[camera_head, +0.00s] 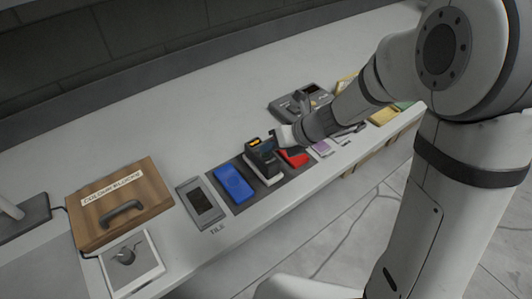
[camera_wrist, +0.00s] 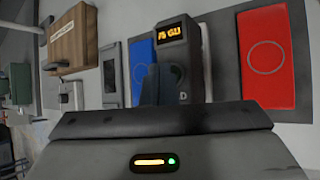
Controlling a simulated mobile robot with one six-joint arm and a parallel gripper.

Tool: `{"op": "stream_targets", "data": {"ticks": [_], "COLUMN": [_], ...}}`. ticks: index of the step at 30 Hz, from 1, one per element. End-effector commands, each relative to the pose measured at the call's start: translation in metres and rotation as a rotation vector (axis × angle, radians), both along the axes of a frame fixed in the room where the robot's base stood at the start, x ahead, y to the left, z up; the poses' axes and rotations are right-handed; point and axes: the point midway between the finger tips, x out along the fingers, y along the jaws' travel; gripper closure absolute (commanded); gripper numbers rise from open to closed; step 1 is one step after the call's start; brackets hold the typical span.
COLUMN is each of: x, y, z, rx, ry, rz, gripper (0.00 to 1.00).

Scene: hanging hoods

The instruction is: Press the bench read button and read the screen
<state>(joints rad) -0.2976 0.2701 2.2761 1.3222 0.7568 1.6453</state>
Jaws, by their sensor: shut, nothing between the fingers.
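A dark upright bench reader (camera_head: 262,160) stands on a dark mat between a blue tile and a red tile. It also shows in the wrist view, where its lit orange screen (camera_wrist: 171,33) seems to read "75 GU". My gripper (camera_head: 279,137) is right at the reader's upper right side in the head view. In the wrist view my gripper (camera_wrist: 152,82) is shut and empty, its dark fingers in front of the reader's face. They cover part of that face.
The blue tile (camera_head: 232,183) and red tile (camera_head: 294,157) lie close on either side. A grey framed panel (camera_head: 199,203) and a wooden "COLOUR BLOCKS" box (camera_head: 146,183) stand farther left. A grey instrument (camera_head: 290,103) is behind. The bench's back strip is clear.

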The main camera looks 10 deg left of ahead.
Motion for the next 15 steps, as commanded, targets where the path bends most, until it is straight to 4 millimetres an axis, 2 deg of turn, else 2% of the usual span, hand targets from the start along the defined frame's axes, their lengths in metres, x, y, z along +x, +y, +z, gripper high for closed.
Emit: {"op": "stream_targets", "data": {"ticks": [15], "x": [-0.0002], "y": [0.0000], "z": [-0.0058], "rx": [-0.001], "ry": [0.001], "rz": [0.001], "gripper": [1.00]}}
